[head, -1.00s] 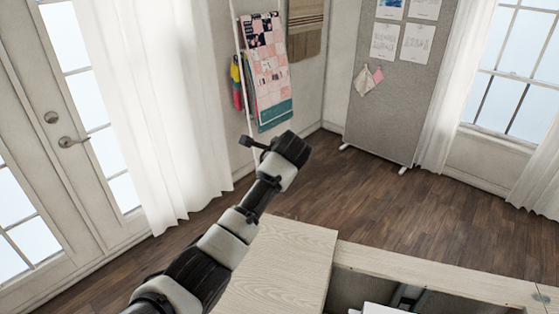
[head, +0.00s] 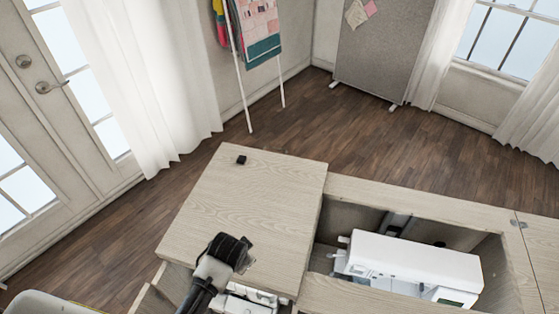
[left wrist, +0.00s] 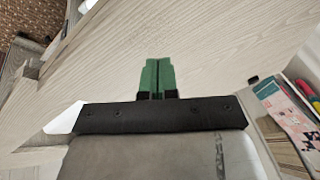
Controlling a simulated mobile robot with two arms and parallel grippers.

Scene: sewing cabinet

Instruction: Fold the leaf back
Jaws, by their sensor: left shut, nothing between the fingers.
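The leaf (head: 255,200) is a pale wood-grain panel lying flat at the left of the cabinet (head: 425,203). A small black piece (head: 241,160) sits near its far left corner. My left gripper (head: 245,262) is at the near edge of the leaf, partly over it; its fingertips are hard to make out in the head view. In the left wrist view its green fingers (left wrist: 157,78) are shut and empty in front of pale wood grain (left wrist: 205,50). I cannot tell whether they touch it. My right gripper is not in view.
A white sewing machine (head: 415,262) lies in the open well right of the leaf. An open drawer (head: 245,297) with white items shows below the leaf's near edge. A quilt rack (head: 240,75) and grey board (head: 380,50) stand behind. The floor beyond is clear.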

